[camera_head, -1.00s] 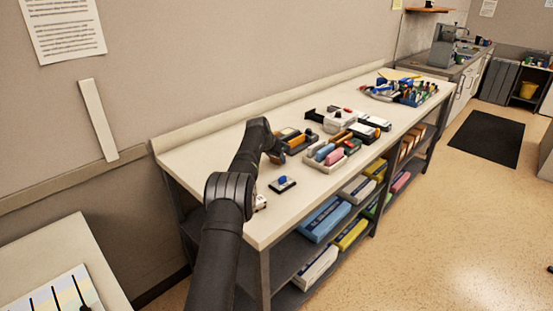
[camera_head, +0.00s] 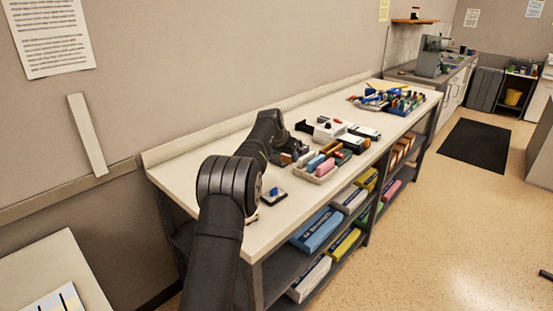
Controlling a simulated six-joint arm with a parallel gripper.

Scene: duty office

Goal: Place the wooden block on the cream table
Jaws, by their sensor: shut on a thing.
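My arm reaches over the long cream table (camera_head: 225,141), and its forearm bends down towards the tabletop. My gripper (camera_head: 287,157) is a small dark shape at the arm's end, low over the table beside the trays. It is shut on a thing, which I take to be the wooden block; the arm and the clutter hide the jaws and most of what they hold. Whether the held thing touches the tabletop cannot be told. A small dark-based item with a blue top (camera_head: 274,194) lies on the table in front of the gripper.
A pale tray of coloured blocks (camera_head: 322,178) stands right of the gripper, with white boxes (camera_head: 328,131) behind it. Another cluttered tray (camera_head: 400,102) is at the far end. Boxes fill the shelf below. The table's near right strip is mostly clear.

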